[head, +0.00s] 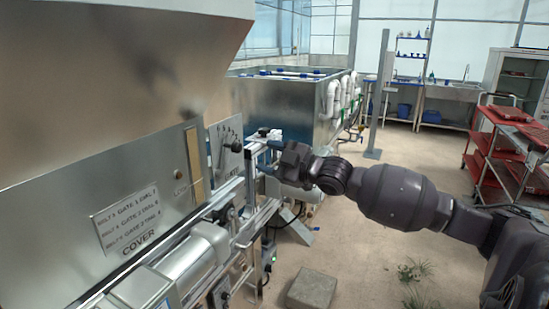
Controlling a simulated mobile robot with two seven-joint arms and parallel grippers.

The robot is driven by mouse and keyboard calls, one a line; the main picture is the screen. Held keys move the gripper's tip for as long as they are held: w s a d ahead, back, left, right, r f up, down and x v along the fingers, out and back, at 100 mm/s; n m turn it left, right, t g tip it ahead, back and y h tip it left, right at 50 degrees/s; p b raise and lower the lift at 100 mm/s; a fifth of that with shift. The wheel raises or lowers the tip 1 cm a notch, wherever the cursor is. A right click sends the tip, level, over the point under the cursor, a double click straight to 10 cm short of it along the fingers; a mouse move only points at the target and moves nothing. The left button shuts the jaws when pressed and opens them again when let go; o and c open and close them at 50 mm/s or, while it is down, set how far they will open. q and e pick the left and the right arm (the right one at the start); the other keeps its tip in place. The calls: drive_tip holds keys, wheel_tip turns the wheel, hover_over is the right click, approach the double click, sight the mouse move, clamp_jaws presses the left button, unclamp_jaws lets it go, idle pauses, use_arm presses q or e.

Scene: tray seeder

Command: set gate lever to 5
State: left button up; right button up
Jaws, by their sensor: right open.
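The gate lever (223,154) is a thin dark lever with a dark knob, set on a grey dial plate (233,130) with a fan of marks on the side of the metal seeder. The numbers on the dial are too small to read, so I cannot tell the lever's setting. My right gripper (266,157) reaches in from the right and is open, just right of the dial plate. It appears apart from the lever, with nothing seen between its fingers. My left gripper is not in view.
The seeder's hopper (100,70) fills the left side. A metal tank (285,100) stands behind. A grey block (311,289) lies on the floor. A red cart (490,150) is at the right.

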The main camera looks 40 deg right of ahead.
drive_tip(key=shift+s+d, duration=0.15)
drive_tip(key=shift+s, duration=0.35)
drive_tip(key=shift+f, duration=0.1)
idle(0.3)
drive_tip(key=s+a+f+m+g+h, duration=0.1)
drive_tip(key=s+a+f+m+h, duration=0.15)
drive_tip(key=f, duration=0.55)
drive_tip(key=s+a+f+m+g+h, duration=0.1)
drive_tip(key=s+f+m, duration=0.15)
drive_tip(key=f, duration=0.65)
drive_tip(key=s+a+f+m+g+h, duration=0.15)
drive_tip(key=s+f, duration=0.25)
drive_tip(key=f, duration=0.4)
drive_tip(key=s+a+f+m+g, duration=0.1)
drive_tip(key=s+a+f+m, duration=0.1)
drive_tip(key=s+a+f, duration=0.3)
drive_tip(key=s+a+f+m+g+h, duration=0.1)
drive_tip(key=s+a+f+m, duration=0.2)
drive_tip(key=s+a+f, duration=0.3)
drive_tip(key=s+f, duration=0.5)
drive_tip(key=s, duration=0.2)
drive_tip(key=shift+s+m+g+h, duration=0.15)
drive_tip(key=shift+m+g+h, duration=0.15)
drive_tip(key=shift+m+g, duration=0.05)
